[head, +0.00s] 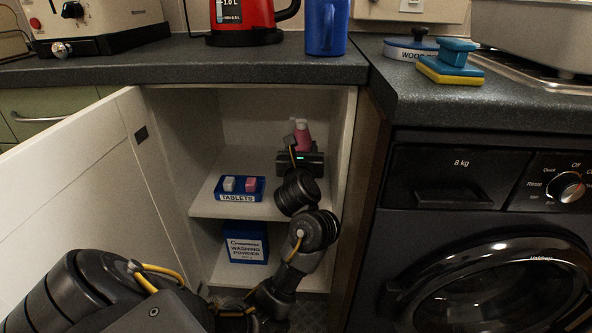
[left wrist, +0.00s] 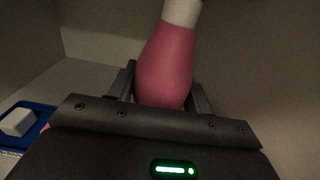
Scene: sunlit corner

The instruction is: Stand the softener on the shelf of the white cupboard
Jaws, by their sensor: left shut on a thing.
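The softener (head: 303,137) is a pink bottle with a pale top. It is inside the white cupboard, above the right part of the upper shelf (head: 205,205). My left gripper (head: 301,157) is shut around it. In the left wrist view the pink bottle (left wrist: 166,65) stands between the two dark fingers (left wrist: 167,88), its pale neck at the top edge. The bottle's base is hidden behind the gripper, so I cannot tell whether it touches the shelf. The cupboard door (head: 75,190) is open to the left. My right gripper is not in view.
A blue tablets tray (head: 240,197) sits on the upper shelf, left of my arm. A blue washing powder box (head: 246,248) stands on the lower shelf. The cupboard's right wall (head: 343,150) is close to my gripper. A black washing machine (head: 480,220) stands to the right.

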